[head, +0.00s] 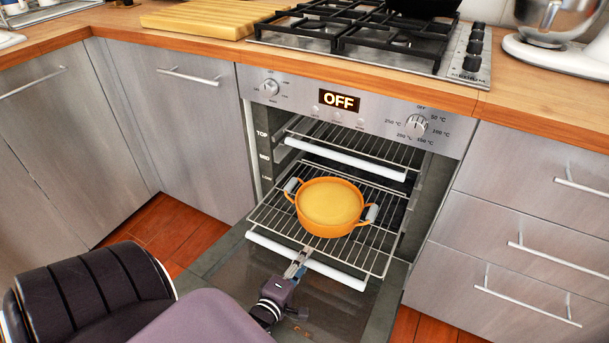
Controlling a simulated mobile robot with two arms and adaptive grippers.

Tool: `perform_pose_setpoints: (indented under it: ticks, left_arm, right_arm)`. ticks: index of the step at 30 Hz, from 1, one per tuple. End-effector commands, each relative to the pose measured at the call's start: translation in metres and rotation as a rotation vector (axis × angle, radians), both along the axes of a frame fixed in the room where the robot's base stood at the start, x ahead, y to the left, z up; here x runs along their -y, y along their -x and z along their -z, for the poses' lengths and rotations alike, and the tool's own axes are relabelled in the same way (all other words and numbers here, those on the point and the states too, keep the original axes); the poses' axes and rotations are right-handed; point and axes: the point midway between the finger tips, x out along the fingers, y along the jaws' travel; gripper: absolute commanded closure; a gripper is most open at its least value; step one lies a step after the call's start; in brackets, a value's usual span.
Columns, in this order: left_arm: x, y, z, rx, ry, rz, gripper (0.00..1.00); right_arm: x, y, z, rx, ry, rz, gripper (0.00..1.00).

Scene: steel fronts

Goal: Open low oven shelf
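The oven (340,107) has its door (225,262) folded down. The low shelf (268,213), a wire rack with a white front bar (335,275), is slid partly out over the door. An orange pot with a yellow top (331,203) stands upright on it. My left gripper (299,260) is at the middle of the white bar, its narrow fingers close together on it and hiding a small part of it. The upper rack, with its own white bar (345,158), sits farther in, above. My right gripper is not in view.
The oven panel reads OFF. A gas hob (372,32), a cutting board (215,18) and a stand mixer (560,40) are on the wooden counter. Closed steel drawers (520,240) flank the oven on the right, closed cabinets (185,125) on the left.

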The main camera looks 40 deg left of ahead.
Motion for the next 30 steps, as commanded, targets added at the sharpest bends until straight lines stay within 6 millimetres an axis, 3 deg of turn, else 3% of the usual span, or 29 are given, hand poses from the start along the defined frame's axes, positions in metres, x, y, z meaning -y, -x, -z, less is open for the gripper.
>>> perform_pose_setpoints:
  ticks: [8,24,30]
  left_arm:
    - [0.002,0.006,-0.001,-0.001,0.001,0.001,0.74]
    - [0.023,0.095,-0.019,-0.002,0.000,0.000,0.74]
    - [0.027,0.112,-0.023,0.000,0.000,0.000,0.74]
  right_arm:
    - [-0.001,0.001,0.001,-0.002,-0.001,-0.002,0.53]
    - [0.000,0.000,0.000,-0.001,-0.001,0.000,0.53]
    - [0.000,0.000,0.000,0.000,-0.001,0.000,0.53]
